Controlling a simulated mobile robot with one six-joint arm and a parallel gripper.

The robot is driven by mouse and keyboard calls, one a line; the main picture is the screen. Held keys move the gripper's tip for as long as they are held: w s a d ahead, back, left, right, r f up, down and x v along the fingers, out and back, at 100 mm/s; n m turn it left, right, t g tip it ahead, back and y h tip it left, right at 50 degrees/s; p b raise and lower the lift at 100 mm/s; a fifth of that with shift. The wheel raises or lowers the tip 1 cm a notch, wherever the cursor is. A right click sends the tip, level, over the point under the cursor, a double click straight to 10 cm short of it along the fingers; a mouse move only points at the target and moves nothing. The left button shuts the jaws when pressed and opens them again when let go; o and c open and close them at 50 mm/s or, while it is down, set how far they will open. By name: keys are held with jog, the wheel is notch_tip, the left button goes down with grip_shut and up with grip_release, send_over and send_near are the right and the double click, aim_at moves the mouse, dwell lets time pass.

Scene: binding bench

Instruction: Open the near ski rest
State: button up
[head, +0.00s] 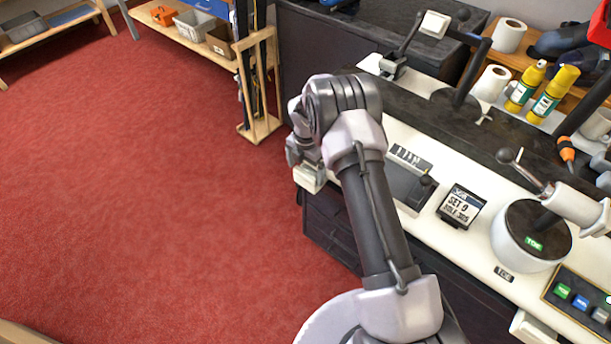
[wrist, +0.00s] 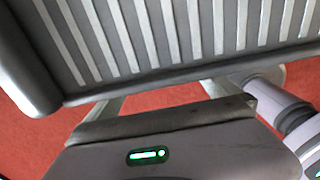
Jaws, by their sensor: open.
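My gripper (head: 300,158) hangs at the bench's front edge, left of centre in the head view, with my arm reaching over from the lower right. A pale block (head: 311,179) shows at the bench edge right beside it; I cannot tell if they touch. Another pale piece (head: 528,328) sticks out of the front edge at the lower right. I cannot tell for sure which is the near ski rest. In the wrist view my gripper (wrist: 160,97) is open, its two fingers apart. Their tips are hidden by a grey ribbed panel (wrist: 190,35), which I cannot identify for certain.
The white bench top (head: 405,130) carries a small display (head: 461,207), a round white base (head: 525,238) with a lever, and a button panel (head: 582,300). A wooden rack (head: 258,90) stands left of the bench. Red carpet (head: 130,200) lies clear at left.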

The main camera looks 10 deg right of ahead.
jog(key=shift+f, duration=0.65)
jog(key=c, duration=1.9)
jog(key=s+a+p, duration=0.3)
jog(key=s+a, duration=0.6)
jog(key=a, duration=0.4)
jog(key=shift+s+a, duration=0.25)
jog(key=shift+s, duration=0.15)
jog(key=o, duration=1.9)
jog(key=shift+r, duration=0.1)
notch_tip(320, 180, up, 17)
jog(key=p, duration=0.6)
jog(key=shift+r, duration=0.15)
